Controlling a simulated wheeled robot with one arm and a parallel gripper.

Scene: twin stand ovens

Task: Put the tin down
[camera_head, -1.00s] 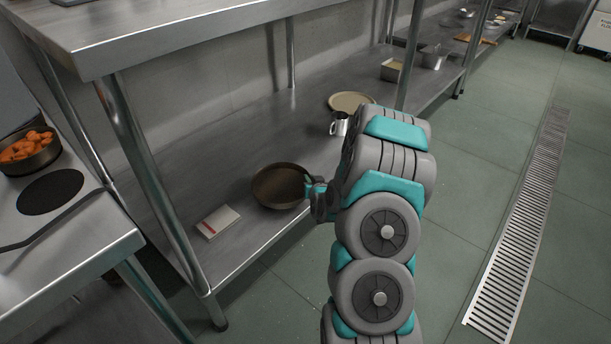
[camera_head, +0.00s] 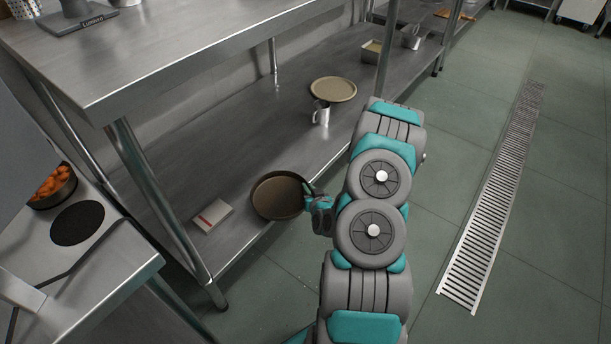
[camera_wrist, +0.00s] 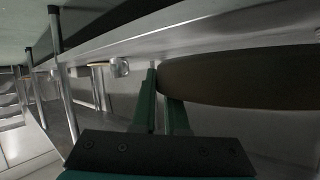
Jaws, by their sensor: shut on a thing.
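The tin (camera_head: 278,197) is a round, shallow brown pan. In the head view it is at the lower shelf (camera_head: 300,125) of the steel table, near the front edge. My gripper (camera_head: 311,194) is at the right side of the tin and shut on its rim. In the wrist view the tin (camera_wrist: 245,80) shows edge-on at the right, beside the green fingers (camera_wrist: 165,95). I cannot tell whether the tin's underside touches the shelf.
A white box with a red stripe (camera_head: 212,216) lies left of the tin. A metal jug (camera_head: 321,112) and a tan round plate (camera_head: 333,89) stand farther back on the shelf. A table leg (camera_head: 155,200) rises at the left front. Bare shelf lies between tin and jug.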

